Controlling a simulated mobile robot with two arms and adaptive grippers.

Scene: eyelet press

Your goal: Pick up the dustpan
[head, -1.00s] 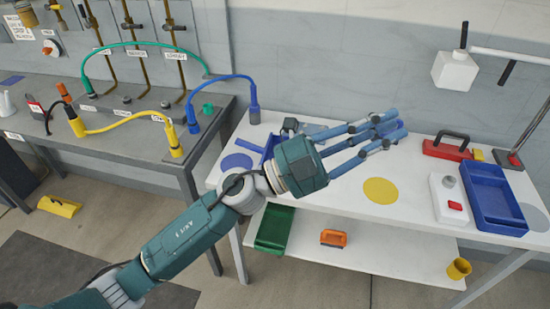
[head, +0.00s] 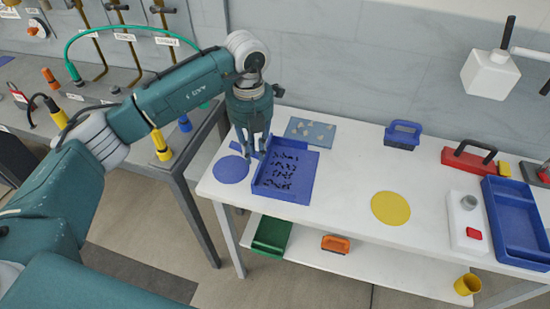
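The blue dustpan (head: 301,187) lies flat near the left end of the white table, with many small dark bits in its pan. A short blue part, seemingly its handle, shows at its back left. My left gripper (head: 254,153) points down from above at this back left end. Its fingers are spread apart, with the tips close to the handle and rear wall. The fingers partly hide the handle, so contact is unclear. My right gripper is not in view.
A blue disc (head: 231,170) lies left of the dustpan, and a grey-blue plate (head: 310,132) with pale pieces behind it. A blue brush (head: 402,135) stands further right. A yellow disc (head: 391,208) lies on the table's clear middle. The grey bench (head: 190,150) adjoins at left.

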